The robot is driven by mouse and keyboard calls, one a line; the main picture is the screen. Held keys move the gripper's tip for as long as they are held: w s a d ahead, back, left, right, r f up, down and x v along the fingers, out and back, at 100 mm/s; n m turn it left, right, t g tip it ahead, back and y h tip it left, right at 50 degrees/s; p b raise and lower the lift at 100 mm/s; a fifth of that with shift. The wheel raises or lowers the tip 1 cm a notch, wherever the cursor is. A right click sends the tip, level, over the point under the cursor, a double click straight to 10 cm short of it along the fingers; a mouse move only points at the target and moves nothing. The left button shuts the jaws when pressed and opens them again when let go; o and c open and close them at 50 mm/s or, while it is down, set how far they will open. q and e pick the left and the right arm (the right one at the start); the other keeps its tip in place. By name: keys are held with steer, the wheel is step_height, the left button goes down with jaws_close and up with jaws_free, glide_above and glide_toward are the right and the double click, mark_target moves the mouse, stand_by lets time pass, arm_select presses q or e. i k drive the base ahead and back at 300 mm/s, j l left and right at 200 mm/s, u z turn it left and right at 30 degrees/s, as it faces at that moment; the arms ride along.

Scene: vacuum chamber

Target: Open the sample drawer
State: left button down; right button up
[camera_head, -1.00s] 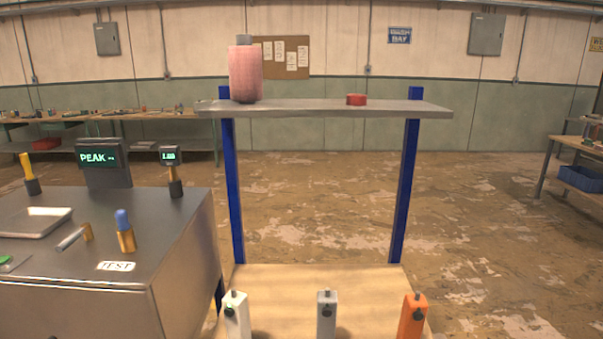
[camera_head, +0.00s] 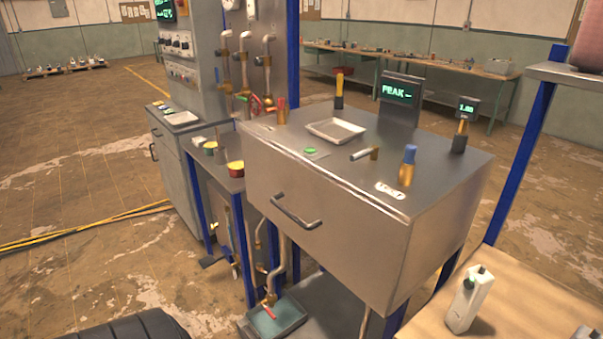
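A steel bench unit (camera_head: 330,240) stands in the middle, with a dark bar handle (camera_head: 297,212) on its front face. That front looks closed; no gap or pulled-out drawer shows. No label marks it as the sample drawer. A second grey cabinet (camera_head: 172,175) at the left, further back, also has a small dark handle (camera_head: 153,151) and looks shut. Neither of my grippers is in view.
The steel top carries a tray (camera_head: 335,130), a green button (camera_head: 310,151) and a PEAK display (camera_head: 400,92). Pipes and a basin (camera_head: 275,318) are below left. A wooden table (camera_head: 505,310) with a white bottle (camera_head: 468,300) is right. Floor at left is mostly clear, with yellow hoses (camera_head: 85,228).

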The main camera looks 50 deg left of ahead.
mark_target(363, 245)
steer(key=u, duration=1.5)
steer(key=l+z, duration=0.3)
steer(key=i+j, duration=0.05)
steer(key=j, duration=0.05)
